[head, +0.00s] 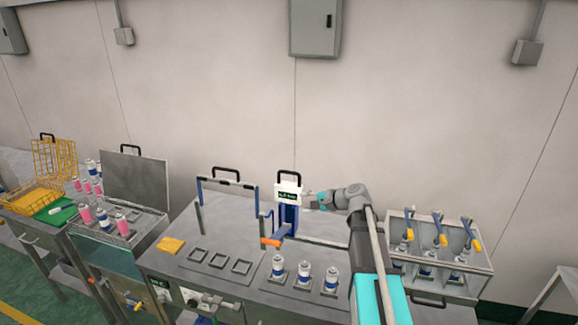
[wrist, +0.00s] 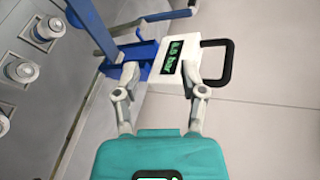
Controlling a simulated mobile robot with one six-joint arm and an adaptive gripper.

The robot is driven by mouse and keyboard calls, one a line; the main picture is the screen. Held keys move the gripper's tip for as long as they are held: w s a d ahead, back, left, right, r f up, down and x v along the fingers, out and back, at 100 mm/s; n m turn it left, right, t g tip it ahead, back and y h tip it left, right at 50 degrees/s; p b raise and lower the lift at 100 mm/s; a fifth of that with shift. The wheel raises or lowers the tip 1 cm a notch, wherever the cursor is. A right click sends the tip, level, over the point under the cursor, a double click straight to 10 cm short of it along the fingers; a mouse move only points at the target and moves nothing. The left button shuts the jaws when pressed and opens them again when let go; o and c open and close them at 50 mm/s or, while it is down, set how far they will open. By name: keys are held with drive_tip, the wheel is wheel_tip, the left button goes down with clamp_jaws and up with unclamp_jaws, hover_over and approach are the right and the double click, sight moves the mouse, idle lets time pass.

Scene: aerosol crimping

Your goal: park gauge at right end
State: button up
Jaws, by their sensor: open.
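The gauge (head: 289,190) is a white box with a dark display, green digits and a black loop handle on top. It sits at the top of a blue stand (head: 289,215) at the back of the middle bench. In the wrist view the gauge (wrist: 184,62) is tilted, ahead of the fingers, with its display reading in bar. My gripper (head: 312,200) is just right of the gauge in the head view. In the wrist view my gripper (wrist: 160,78) is open; one fingertip overlaps the gauge's edge, the other is near the blue stand. I cannot tell whether they touch.
Three cans (head: 304,273) stand in holders on the middle bench, beside empty square frames (head: 215,260) and a yellow cloth (head: 170,245). An orange-ended lever (head: 271,242) juts forward from the stand. A rack (head: 440,250) with several yellow-handled tools stands right.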

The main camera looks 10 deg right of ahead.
sight(293, 173)
drive_tip(key=w+d+r+m+t+p, duration=0.1)
drive_tip(key=w+d+r+m+t, duration=0.2)
drive_tip(key=d+r, duration=0.3)
drive_tip(key=shift+w+r+m, duration=0.15)
drive_tip(key=shift+w+m, duration=0.15)
drive_tip(key=shift+w, duration=0.1)
drive_tip(key=shift+w+a, duration=0.1)
drive_tip(key=b+x, duration=0.2)
drive_tip(key=x, duration=1.1)
drive_tip(key=shift+w+a+b, duration=0.2)
drive_tip(key=shift+a+b, duration=0.05)
drive_tip(key=shift+b, duration=0.05)
drive_tip(key=shift+c, duration=0.3)
clamp_jaws()
